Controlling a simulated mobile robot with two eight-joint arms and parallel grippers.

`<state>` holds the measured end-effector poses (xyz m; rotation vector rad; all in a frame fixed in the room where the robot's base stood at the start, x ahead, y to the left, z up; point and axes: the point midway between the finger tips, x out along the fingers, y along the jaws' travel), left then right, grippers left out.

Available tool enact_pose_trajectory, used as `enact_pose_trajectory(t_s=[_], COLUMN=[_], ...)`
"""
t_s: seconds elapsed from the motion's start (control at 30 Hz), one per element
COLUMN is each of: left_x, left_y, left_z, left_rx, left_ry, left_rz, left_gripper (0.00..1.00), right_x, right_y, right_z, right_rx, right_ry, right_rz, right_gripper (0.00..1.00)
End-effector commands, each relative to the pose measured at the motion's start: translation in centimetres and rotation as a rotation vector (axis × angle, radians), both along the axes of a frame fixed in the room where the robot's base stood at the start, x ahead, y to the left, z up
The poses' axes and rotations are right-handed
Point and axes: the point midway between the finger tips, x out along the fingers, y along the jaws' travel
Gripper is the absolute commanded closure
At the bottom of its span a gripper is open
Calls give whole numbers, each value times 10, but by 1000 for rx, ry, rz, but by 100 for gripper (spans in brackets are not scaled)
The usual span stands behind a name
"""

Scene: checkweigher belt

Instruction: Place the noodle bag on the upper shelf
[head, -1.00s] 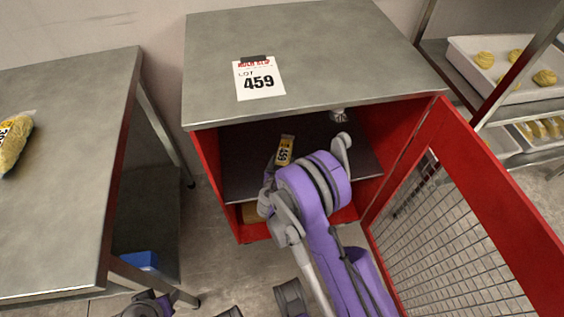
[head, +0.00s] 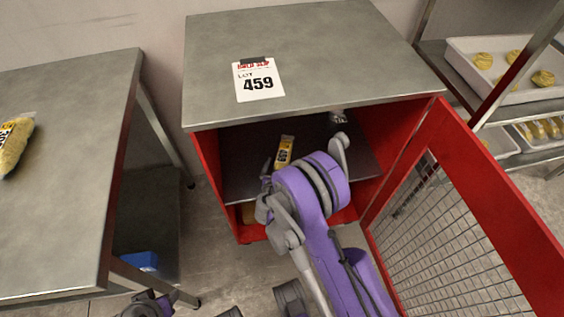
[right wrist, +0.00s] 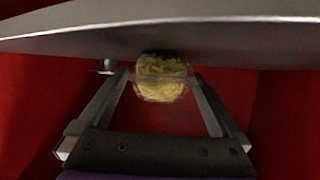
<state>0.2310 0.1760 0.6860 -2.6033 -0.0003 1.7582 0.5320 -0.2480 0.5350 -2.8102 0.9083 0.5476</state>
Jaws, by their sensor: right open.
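The noodle bag (head: 284,151), yellow with a label that seems to read 459, lies on the grey upper shelf (head: 240,160) inside the open red cabinet. My right gripper (head: 265,190) is at the shelf's front, just nearer than the bag; my purple arm partly hides it. In the right wrist view the gripper (right wrist: 160,95) is open, with its fingers spread on either side of the bag (right wrist: 160,80), apart from it.
A hold slip marked LOT 459 (head: 258,80) lies on the cabinet top (head: 330,50). The mesh door (head: 470,200) stands open at right. Another noodle bag (head: 14,143) lies on the left table (head: 70,200). A rack with trays (head: 460,55) is at far right.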

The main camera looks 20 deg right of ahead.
Motion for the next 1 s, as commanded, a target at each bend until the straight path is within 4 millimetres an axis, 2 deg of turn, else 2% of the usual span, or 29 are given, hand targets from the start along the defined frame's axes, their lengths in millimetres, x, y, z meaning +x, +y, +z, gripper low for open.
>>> enact_pose_trajectory(t_s=[0.3,0.5,0.67,0.77,0.87,1.0], left_x=[-2,-2,-2,-2,-2,-2], left_y=[0,0,0,0,0,0], left_z=[12,14,15,15,15,15], left_rx=[0,0,0,0,0,0], left_ry=[-4,-4,-5,-4,-4,-4], left_rz=[0,0,0,0,0,0], left_gripper=[50,50,50,50,50,50], right_x=[-52,-69,-76,-83,-98,-128], right_y=[38,50,47,39,29,22], right_z=[28,36,46,60,79,103], right_rx=[0,1,0,3,15,44], right_ry=[0,0,43,128,246,409], right_rz=[4,2,-2,2,20,75], right_gripper=[1,1,1,1,1,1])
